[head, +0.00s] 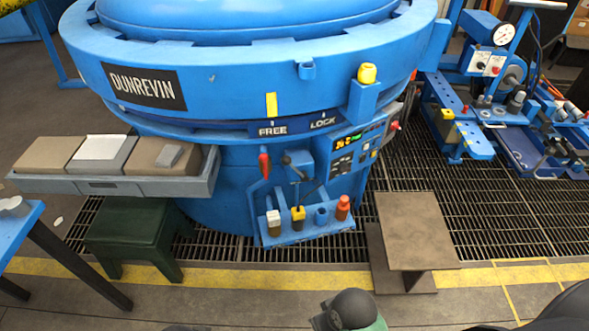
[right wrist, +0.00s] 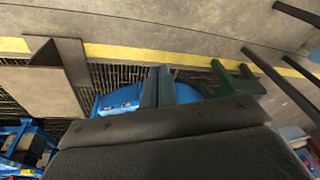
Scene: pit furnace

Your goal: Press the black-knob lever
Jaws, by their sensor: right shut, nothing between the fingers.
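The blue furnace (head: 230,55) carries a small control area below its FREE and LOCK labels. A lever with a dark knob (head: 287,159) seems to stand there, right of a red-handled lever (head: 264,165); it is small and hard to make out. My right gripper (right wrist: 157,86) shows in the right wrist view, its fingers shut together and empty. Blue furnace parts (right wrist: 118,101) show behind the fingers there. The gripper is not clearly seen in the head view, and I see no contact with a lever. My left gripper is not in view.
A shelf (head: 295,237) with white, yellow, blue and red-orange knobs juts out under the levers. A brown plate stand (head: 415,230) is at right, a dark green stool (head: 135,235) at left. A tray of blocks (head: 95,186) sticks out at left. The front floor is largely clear.

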